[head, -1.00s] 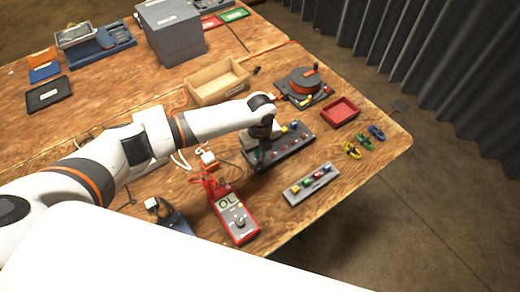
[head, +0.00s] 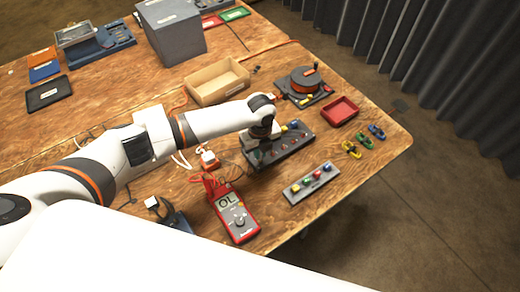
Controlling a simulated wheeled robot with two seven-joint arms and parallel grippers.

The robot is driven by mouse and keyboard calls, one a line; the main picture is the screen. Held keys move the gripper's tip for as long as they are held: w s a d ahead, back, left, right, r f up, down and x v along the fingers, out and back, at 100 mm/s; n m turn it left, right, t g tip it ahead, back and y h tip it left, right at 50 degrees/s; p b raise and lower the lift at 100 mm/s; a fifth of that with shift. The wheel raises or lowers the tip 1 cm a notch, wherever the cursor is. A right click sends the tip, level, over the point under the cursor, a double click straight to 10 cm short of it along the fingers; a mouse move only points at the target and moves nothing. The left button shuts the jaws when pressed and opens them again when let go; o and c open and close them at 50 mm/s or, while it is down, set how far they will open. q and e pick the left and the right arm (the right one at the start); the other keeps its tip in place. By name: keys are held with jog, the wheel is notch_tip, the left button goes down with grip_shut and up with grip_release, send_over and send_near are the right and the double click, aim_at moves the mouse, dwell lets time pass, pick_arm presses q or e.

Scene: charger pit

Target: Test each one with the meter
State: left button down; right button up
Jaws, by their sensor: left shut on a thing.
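The red meter (head: 238,220) lies face up near the table's front edge, its display reading "OL". Its red and dark leads run up from its top end. My left gripper (head: 258,153) is over the left end of a dark block (head: 290,146) with a row of coloured spots. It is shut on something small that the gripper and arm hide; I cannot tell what. A grey strip (head: 313,184) holding several coloured pieces lies to the right of the meter. My right gripper is not in view.
Several coloured clips (head: 365,140) lie near the right edge. A small white-topped thing (head: 208,158) sits behind the meter. Bare tabletop lies around the grey strip.

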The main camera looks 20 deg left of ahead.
pick_arm(q)
jog(key=c, duration=1)
grip_release()
notch_tip(320, 180, up, 8)
jog(key=p, duration=0.7)
jog(key=shift+f, duration=0.2)
jog(key=shift+f, duration=0.15)
